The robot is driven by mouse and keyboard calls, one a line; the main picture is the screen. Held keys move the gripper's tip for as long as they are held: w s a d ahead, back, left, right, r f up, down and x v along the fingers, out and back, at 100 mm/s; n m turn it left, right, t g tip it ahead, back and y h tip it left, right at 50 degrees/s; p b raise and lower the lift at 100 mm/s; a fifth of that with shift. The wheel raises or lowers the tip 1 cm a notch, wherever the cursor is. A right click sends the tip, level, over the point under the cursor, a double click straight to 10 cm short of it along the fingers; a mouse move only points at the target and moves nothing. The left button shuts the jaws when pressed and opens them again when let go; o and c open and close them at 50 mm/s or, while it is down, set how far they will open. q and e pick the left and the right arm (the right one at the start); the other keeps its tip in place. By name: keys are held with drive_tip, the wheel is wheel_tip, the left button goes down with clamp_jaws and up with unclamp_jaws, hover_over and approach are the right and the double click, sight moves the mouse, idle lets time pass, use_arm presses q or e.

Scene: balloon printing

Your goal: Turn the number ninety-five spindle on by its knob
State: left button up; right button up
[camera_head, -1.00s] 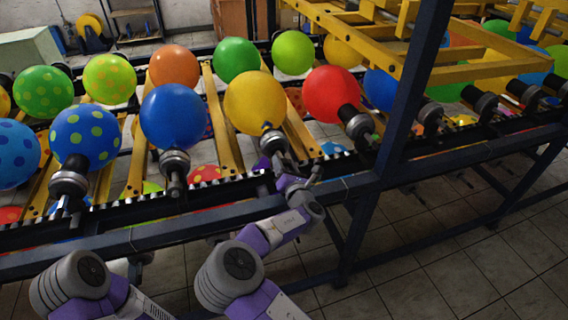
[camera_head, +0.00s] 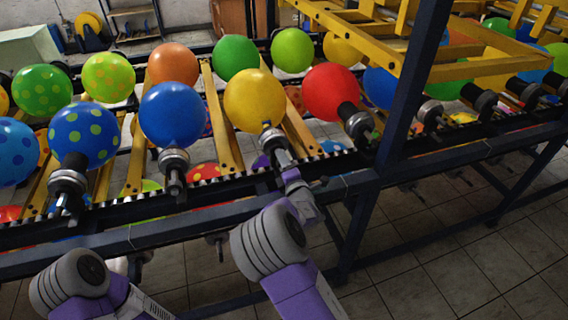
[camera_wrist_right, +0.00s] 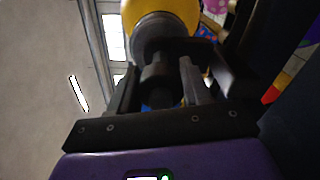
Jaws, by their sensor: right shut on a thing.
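A spindle (camera_head: 272,141) with a grey metal collar carries the yellow balloon (camera_head: 254,101) on the near rail. My right gripper (camera_head: 284,164) is at the near end of this spindle. In the right wrist view, the gripper's two dark fingers (camera_wrist_right: 158,78) are closed on the dark knob (camera_wrist_right: 157,92), with the grey collar (camera_wrist_right: 160,35) and yellow balloon just beyond. The fingers partly hide the knob. I cannot read any spindle number. My left gripper is not in view; only part of my left arm shows at the lower left of the head view.
Spindles with a blue balloon (camera_head: 171,114) and a red balloon (camera_head: 330,92) stand on either side. A dark blue post (camera_head: 408,90) rises right of my right arm. The dark blue frame rail (camera_head: 110,244) runs in front. Tiled floor (camera_head: 455,262) is clear at the right.

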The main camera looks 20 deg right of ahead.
drive_tip(key=shift+d+r+m, duration=0.1)
drive_tip(key=shift+m, duration=0.2)
drive_tip(key=o, duration=1)
drive_tip(key=s+p, duration=0.1)
drive_tip(key=s, duration=0.6)
drive_tip(key=shift+s+d, duration=0.1)
drive_tip(key=shift+s, duration=0.2)
